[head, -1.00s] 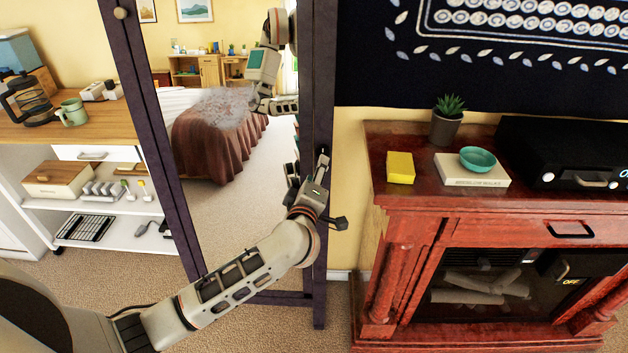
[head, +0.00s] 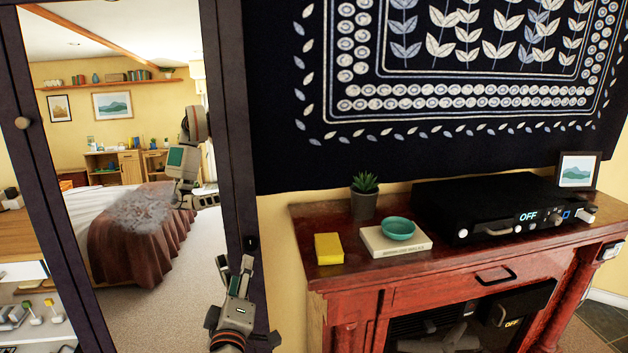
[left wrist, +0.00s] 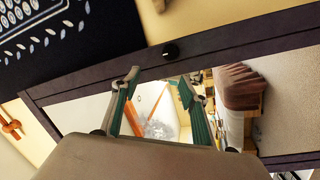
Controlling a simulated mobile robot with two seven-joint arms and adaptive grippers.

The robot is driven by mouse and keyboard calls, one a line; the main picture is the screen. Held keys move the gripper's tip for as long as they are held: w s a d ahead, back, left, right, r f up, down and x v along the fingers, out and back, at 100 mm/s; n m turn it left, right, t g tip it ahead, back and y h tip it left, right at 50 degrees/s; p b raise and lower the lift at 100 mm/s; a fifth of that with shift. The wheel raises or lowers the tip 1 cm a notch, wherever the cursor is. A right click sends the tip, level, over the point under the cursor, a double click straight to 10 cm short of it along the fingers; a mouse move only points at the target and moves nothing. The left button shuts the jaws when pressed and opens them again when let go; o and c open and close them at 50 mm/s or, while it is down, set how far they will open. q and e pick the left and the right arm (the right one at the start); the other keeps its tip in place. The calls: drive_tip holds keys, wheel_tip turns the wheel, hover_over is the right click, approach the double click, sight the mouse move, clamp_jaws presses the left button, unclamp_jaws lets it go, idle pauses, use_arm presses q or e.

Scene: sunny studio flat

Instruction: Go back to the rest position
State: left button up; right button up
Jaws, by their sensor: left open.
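My left gripper (head: 244,268) is in front of the right side of the dark-framed mirror (head: 236,130), just below a small dark knob (head: 251,243). It is open with nothing between its fingers. The left wrist view shows the two green-padded fingers (left wrist: 158,82) spread apart, facing the mirror (left wrist: 290,85) and the dark knob (left wrist: 170,52) on its frame. I cannot tell whether a fingertip touches the frame. My right gripper is not in view; a reflected arm shows in the glass.
A dark patterned cloth (head: 290,165) hangs behind. Shelves (head: 30,278) stand at left.

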use_arm(q)
drive_tip(key=s+d+f+m+h, duration=0.3)
drive_tip(key=s+f+m+h, duration=0.1)
drive_tip(key=s+m, duration=0.25)
drive_tip(key=s+d+f+m+h, duration=0.3)
drive_tip(key=s+f+m+h, duration=0.15)
drive_tip(key=s+m, duration=0.2)
drive_tip(key=s+a+f+m+g+y, duration=0.2)
drive_tip(key=s+a+f+g, duration=0.1)
drive_tip(key=s+f, duration=0.5)
drive_tip(key=s+a+f+m+g+y, duration=0.2)
drive_tip(key=s+f, duration=0.6)
drive_tip(key=f, duration=0.6)
drive_tip(key=a+m+g, duration=0.1)
drive_tip(key=a+g, duration=0.1)
drive_tip(key=shift+s+f+g, duration=0.2)
drive_tip(key=shift+s+g, duration=0.1)
drive_tip(key=shift+s, duration=0.05)
